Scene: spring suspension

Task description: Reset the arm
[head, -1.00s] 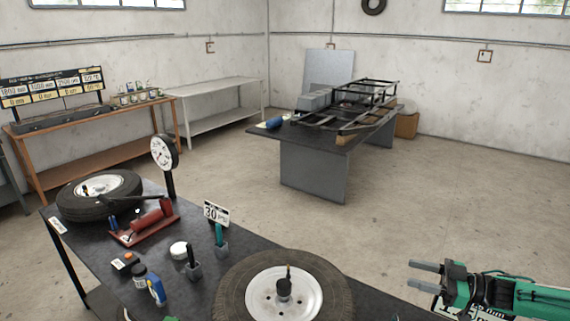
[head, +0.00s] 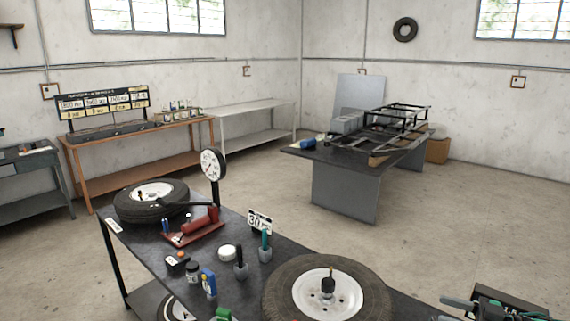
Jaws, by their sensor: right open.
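My right gripper (head: 452,309) is at the bottom right edge of the head view, partly cut off by the frame. Its grey fingers are apart, with nothing seen between them. It is to the right of the large wheel (head: 372,292) on the dark workbench and apart from it. Most of the right arm is outside the picture. My left gripper is not in the head view.
The dark workbench (head: 140,231) holds another wheel (head: 128,213), a dial gauge (head: 212,165), a red pump (head: 197,230), a "30" sign (head: 260,221) and small bottles. Behind stands a grey table (head: 345,194) with a metal frame. Open floor lies between.

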